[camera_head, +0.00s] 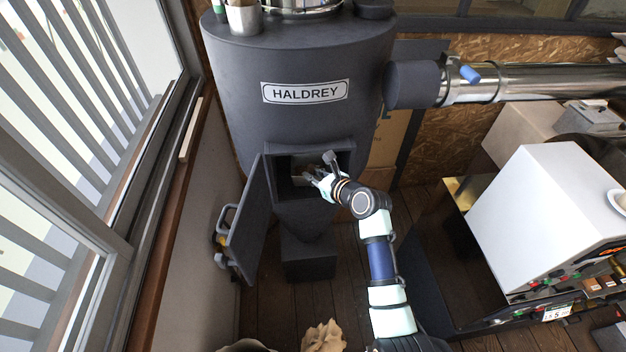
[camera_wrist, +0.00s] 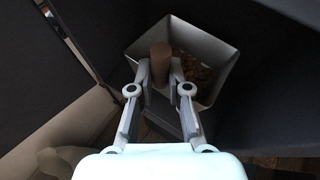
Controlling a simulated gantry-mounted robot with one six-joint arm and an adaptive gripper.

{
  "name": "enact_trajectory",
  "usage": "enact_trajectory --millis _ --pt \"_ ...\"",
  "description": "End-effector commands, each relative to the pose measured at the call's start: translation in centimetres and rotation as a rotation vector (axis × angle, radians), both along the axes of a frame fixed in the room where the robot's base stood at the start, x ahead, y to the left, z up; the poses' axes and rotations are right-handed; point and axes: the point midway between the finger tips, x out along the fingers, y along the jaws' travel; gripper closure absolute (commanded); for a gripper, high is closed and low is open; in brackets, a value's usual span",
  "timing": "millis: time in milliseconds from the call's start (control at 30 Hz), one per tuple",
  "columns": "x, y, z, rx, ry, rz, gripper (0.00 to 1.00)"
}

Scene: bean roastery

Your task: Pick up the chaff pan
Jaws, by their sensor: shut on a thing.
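The chaff pan (camera_wrist: 216,66) is a light grey square pan with brown chaff in it, seen inside the dark opening in the wrist view. Its brown handle (camera_wrist: 160,58) stands between my gripper's fingertips. My gripper (camera_wrist: 160,82) is shut on the handle. In the head view my gripper (camera_head: 313,176) reaches into the open hatch of the Haldrey drum. The pan shows there only as a small pale patch (camera_head: 297,170), and most of it is hidden by the hatch frame and my gripper.
The hatch door (camera_head: 250,222) hangs open to the left of the opening. A dark block (camera_head: 308,258) sits below the drum. A paper sack (camera_head: 323,337) stands on the floor in front. A white machine (camera_head: 545,215) stands at the right. Some wooden floor between them is clear.

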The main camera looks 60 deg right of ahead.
Motion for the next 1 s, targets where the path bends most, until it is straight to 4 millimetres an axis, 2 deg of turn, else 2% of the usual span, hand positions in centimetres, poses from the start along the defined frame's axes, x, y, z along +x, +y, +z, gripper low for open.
enact_trajectory --millis 33,167,367,700,833,1000 --pt "0.0 -0.1 1.3 -0.005 -0.002 0.0 1.0" --pt "0.0 -0.1 3.9 -0.006 -0.003 0.0 1.0" --pt "-2.3 3.7 3.6 0.0 -0.001 0.0 1.0" --pt "-7.9 12.5 3.6 -0.001 -0.001 -0.001 1.0" --pt "-9.4 14.9 3.6 -0.002 0.0 0.0 1.0" --pt "-10.3 16.4 3.7 -0.002 -0.001 0.0 1.0"
